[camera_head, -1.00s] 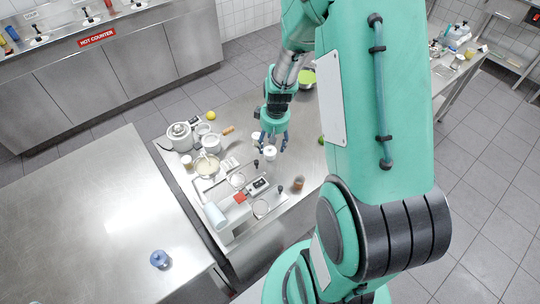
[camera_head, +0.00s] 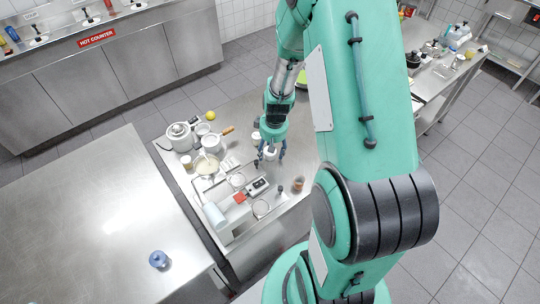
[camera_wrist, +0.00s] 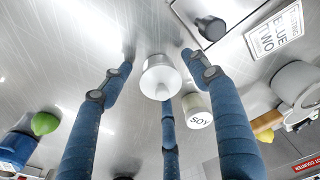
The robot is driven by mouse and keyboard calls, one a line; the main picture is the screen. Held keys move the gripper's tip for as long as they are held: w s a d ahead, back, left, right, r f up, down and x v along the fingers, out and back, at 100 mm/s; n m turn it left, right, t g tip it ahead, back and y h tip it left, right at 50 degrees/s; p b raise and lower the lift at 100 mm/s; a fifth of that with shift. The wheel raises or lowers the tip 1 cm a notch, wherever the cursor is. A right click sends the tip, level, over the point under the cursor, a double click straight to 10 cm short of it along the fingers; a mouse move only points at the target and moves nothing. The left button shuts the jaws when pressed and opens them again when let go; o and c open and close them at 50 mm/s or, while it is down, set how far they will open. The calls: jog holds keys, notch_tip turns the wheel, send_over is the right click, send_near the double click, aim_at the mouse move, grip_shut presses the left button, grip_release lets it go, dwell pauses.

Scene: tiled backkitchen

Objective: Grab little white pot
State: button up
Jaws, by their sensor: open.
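A little white pot (camera_wrist: 160,78) with a rounded knob on top stands on the steel counter. It is between my blue fingers in the wrist view. My gripper (camera_wrist: 158,70) is open, its three fingers spread around the pot with gaps on the left and right. In the head view my gripper (camera_head: 270,158) is low over the counter, and the pot (camera_head: 270,152) shows partly between the fingers. Whether the rear finger touches the pot I cannot tell.
A white jar marked SOY (camera_wrist: 197,112) stands close beside the pot. A larger white pot (camera_head: 211,143), a bowl (camera_head: 206,166) and a wire rack (camera_head: 214,186) are to the left. A green fruit (camera_wrist: 44,123) lies at the wrist view's left.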

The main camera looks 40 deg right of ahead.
jog(key=shift+f, duration=0.15)
dwell(0.4)
jog(key=c, duration=1.3)
